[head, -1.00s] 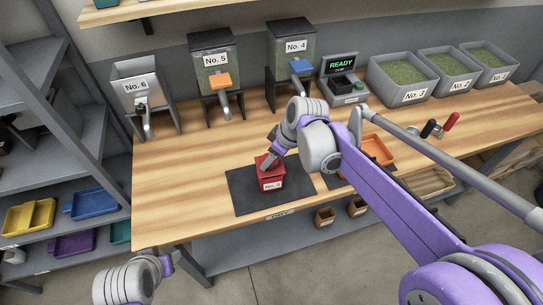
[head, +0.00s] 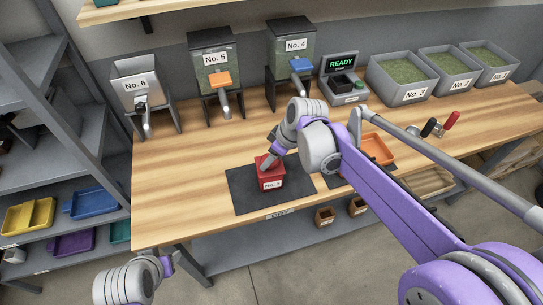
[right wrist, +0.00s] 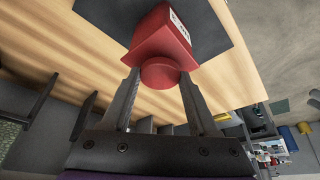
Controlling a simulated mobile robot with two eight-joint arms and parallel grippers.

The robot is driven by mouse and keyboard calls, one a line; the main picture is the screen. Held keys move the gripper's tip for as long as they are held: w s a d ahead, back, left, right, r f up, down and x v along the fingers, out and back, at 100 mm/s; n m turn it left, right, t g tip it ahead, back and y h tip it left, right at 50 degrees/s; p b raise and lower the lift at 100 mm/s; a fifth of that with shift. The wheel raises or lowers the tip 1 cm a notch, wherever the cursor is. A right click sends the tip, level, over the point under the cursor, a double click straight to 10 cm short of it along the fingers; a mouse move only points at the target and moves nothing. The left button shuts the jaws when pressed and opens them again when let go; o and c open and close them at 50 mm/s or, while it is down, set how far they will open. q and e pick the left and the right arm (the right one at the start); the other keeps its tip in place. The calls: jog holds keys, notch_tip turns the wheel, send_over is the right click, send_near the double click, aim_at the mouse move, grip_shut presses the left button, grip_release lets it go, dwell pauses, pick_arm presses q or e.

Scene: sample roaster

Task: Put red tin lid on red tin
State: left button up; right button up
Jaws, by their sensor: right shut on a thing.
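The red tin (head: 271,182) with a white label stands on a dark mat (head: 240,190) on the wooden bench; it also shows in the right wrist view (right wrist: 160,30). The red lid (right wrist: 165,52) with its round knob is at the top of the tin, seemingly resting on it; whether it is fully seated I cannot tell. My right gripper (head: 268,166) reaches down to it, and in the right wrist view its fingers (right wrist: 160,78) are on either side of the knob, shut on the lid. My left gripper (head: 172,262) is off the bench's front left edge; its jaws are unclear.
An orange tray (head: 377,150) lies right of the mat, partly behind my right arm. Dispensers (head: 213,75), a scale reading READY (head: 343,85) and grey bins (head: 405,82) line the back. Bench to the left of the mat is clear.

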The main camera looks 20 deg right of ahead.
jog(key=shift+f, duration=0.2)
dwell(0.5)
jog(key=o, duration=1.4)
jog(key=v, duration=1.1)
jog(key=shift+a, duration=0.1)
jog(key=s+f+m+h, duration=0.1)
jog(key=s+f+m, duration=0.2)
jog(key=s+f, duration=0.1)
jog(key=s+d+f+m+t+h, duration=0.1)
jog(key=s+f+m, duration=0.1)
jog(key=s+f, duration=0.2)
jog(key=s+f+m+t+h, duration=0.1)
jog(key=s+f+m, duration=0.2)
jog(key=s, duration=0.4)
jog(key=shift+s+d+f+m+p, duration=0.15)
jog(key=shift+s+f, duration=0.05)
jog(key=shift+f, duration=0.2)
jog(key=shift+s+d+f+m+p, duration=0.15)
jog(key=shift+s+f, duration=0.05)
jog(key=shift+f, duration=0.2)
